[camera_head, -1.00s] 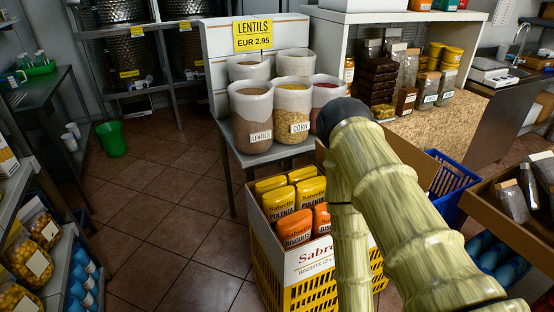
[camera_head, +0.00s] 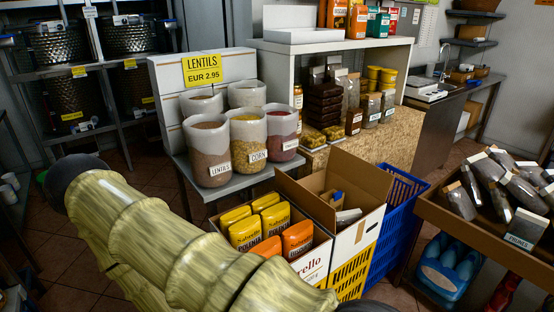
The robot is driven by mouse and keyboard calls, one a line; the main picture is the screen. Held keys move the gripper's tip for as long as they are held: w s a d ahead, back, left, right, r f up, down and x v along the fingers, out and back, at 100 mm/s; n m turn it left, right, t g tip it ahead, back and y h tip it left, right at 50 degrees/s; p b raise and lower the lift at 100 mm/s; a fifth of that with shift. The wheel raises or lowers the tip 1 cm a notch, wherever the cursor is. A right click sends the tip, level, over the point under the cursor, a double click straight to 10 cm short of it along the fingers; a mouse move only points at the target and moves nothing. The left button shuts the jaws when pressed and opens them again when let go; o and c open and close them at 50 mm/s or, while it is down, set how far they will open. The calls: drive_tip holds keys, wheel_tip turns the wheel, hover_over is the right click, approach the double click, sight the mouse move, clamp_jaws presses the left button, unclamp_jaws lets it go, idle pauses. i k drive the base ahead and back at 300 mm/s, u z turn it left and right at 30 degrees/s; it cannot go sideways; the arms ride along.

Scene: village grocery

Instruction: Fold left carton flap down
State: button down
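An open brown carton (camera_head: 352,233) stands right of centre, and a few small packets show inside it. Its left flap (camera_head: 304,202) stands up and leans outward to the left. Another brown flap (camera_head: 361,176) stands up at its back. Left of it is a carton with printed white front (camera_head: 313,266), holding yellow polenta and orange biscuit packs. My arm, pale and ribbed, crosses the lower left, and its bend hides part of the floor. No gripper fingers are visible. A dark shape at the bottom edge is too cut off to identify.
A yellow crate (camera_head: 351,277) and a blue crate (camera_head: 397,222) stand by the cartons. The lentils table (camera_head: 237,184) with tubs is behind. A produce tray (camera_head: 459,232) stands at right. A chipboard-sided shelf (camera_head: 391,142) stands behind the cartons.

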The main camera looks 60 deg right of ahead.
sight(320, 209)
drive_tip(key=i, duration=0.75)
drive_tip(key=z, duration=1.8)
